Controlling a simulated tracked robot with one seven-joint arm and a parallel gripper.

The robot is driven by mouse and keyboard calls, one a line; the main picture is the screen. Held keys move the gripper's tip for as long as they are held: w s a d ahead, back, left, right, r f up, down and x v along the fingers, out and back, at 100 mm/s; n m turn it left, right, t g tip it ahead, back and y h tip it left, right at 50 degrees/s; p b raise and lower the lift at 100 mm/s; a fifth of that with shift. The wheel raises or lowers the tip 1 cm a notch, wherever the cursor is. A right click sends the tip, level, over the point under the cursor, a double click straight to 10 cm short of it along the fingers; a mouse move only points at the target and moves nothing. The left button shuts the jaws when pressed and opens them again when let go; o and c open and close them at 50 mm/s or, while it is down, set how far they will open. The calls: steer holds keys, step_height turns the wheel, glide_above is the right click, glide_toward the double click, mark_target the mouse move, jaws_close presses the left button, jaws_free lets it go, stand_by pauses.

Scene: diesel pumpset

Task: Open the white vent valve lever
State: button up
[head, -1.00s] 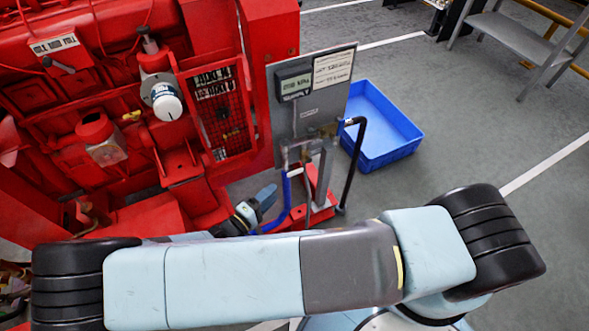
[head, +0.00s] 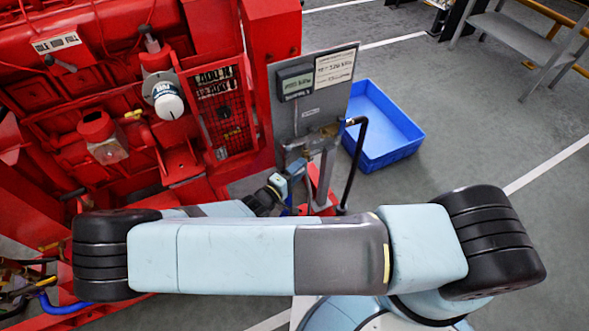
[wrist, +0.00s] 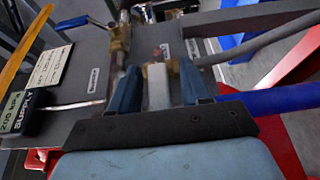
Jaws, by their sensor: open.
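The white vent valve lever (wrist: 158,90) shows in the wrist view as a short pale bar pointing toward my gripper from a brass fitting. My gripper (wrist: 160,72) is open, with one blue-grey finger on each side of the lever. I cannot tell whether either finger touches it. In the head view my gripper (head: 292,174) is at the foot of the grey panel (head: 311,118); the lever is too small and covered to make out there.
A second brass valve with a blue lever (wrist: 74,22) is close by. A supply gauge (wrist: 20,112), a grey pipe (wrist: 262,36) and a blue hose (wrist: 285,98) surround the gripper. The red engine (head: 95,80) is left; a blue bin (head: 384,125) stands on the floor right.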

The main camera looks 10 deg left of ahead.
steer(key=shift+c, duration=0.3)
jaws_close()
stand_by(0.3)
